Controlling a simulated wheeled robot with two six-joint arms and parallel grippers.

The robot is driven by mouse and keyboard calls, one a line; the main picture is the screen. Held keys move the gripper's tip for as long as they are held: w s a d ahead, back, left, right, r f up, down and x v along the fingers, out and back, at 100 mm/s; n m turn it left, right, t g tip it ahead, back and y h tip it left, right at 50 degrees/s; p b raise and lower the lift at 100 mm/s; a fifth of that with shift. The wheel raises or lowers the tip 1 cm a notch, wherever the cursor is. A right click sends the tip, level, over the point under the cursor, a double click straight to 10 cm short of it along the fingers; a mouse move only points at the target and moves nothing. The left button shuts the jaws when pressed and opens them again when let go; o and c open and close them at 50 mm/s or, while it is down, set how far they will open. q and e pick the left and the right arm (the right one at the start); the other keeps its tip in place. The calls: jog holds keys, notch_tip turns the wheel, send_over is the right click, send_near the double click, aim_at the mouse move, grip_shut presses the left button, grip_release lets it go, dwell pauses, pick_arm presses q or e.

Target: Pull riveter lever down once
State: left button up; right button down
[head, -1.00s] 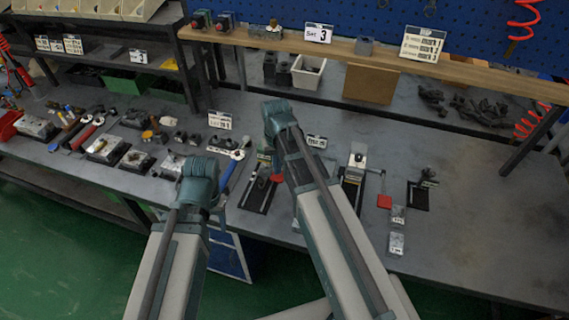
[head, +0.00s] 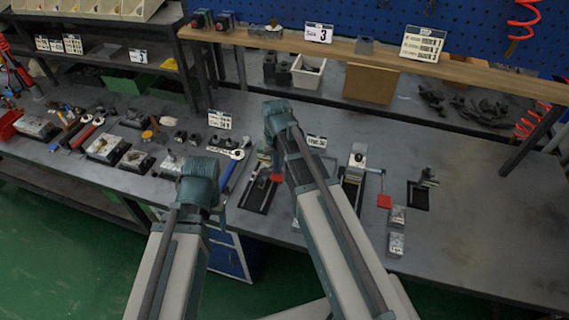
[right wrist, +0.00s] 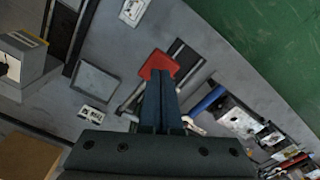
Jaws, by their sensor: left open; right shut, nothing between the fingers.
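A small bench tool with a red lever end (head: 276,178) stands on a dark base plate (head: 256,198) in the middle of the bench; I take it as the riveter. In the right wrist view the red end (right wrist: 158,64) lies just beyond the tips of my right gripper (right wrist: 157,84). That gripper is shut and empty. I cannot tell whether it touches the red end. In the head view my right arm hides part of the tool. My left gripper (head: 219,212) is open near the bench's front edge, left of the tool, mostly hidden by its own wrist.
A blue-handled wrench (head: 231,170) lies left of the tool. A press-like device (head: 357,160) with a red pad (head: 384,201) stands to its right, then a smaller device (head: 425,183). Several blocks and tools fill the left bench. The right bench end (head: 480,230) is clear.

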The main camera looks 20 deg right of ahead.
jog(key=shift+f+b, duration=7.2)
jog(key=shift+f, duration=0.1)
notch_tip(320, 180, up, 18)
jog(key=p, duration=1.8)
jog(key=shift+f, duration=0.1)
jog(key=shift+f, duration=0.1)
jog(key=s+a+f+n+b, duration=0.2)
jog(key=s+a+f+b, duration=0.2)
jog(key=s, duration=0.3)
jog(key=s+a+f+n+h+b, duration=0.1)
jog(key=s+a+f+n+b, duration=0.1)
jog(key=s+a+f+b, duration=0.3)
jog(key=shift+s+a+f+n+b, duration=0.3)
jog(key=shift+s+a+b, duration=0.35)
jog(key=shift+s, duration=0.5)
jog(key=shift+a, duration=0.1)
